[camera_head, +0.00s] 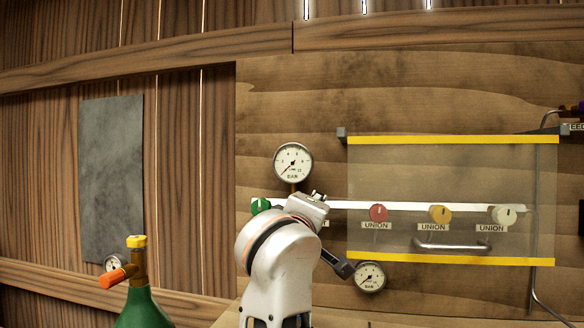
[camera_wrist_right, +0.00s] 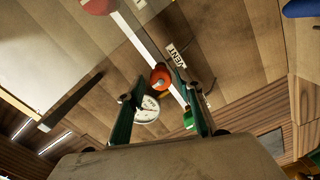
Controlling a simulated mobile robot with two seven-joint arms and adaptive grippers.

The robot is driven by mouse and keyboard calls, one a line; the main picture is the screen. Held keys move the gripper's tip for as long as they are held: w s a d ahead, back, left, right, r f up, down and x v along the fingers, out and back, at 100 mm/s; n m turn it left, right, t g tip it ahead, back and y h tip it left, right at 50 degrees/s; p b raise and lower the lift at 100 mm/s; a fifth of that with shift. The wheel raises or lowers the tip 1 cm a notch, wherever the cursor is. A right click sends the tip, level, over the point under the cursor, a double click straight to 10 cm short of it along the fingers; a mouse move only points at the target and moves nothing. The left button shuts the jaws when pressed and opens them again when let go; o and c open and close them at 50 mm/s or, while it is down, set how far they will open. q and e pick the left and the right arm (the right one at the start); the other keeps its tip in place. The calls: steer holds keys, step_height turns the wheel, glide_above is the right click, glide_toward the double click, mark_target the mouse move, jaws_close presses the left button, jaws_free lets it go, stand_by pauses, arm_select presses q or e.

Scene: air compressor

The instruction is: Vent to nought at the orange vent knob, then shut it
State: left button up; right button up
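The orange vent knob (camera_wrist_right: 160,77) shows in the right wrist view, beside a label reading VENT (camera_wrist_right: 177,55). My right gripper (camera_wrist_right: 156,80) is open, with one finger on each side of the knob; a gap shows on the left, and contact on the right is unclear. In the head view my right arm and gripper (camera_head: 310,204) hide the knob. The upper pressure gauge (camera_head: 293,162) has its needle at the lower left, near the low end of the scale. My left gripper is not in view.
A green knob (camera_head: 260,205) sits left of my gripper. A second gauge (camera_head: 369,277) is at lower right. A clear panel with yellow edges (camera_head: 455,140) covers red, yellow and white UNION knobs. A green cylinder (camera_head: 143,309) with an orange-handled valve stands at left.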

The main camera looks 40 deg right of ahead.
steer(key=v, duration=0.5)
steer(key=shift+s+a+f, duration=0.2)
steer(key=shift+a+f, duration=0.1)
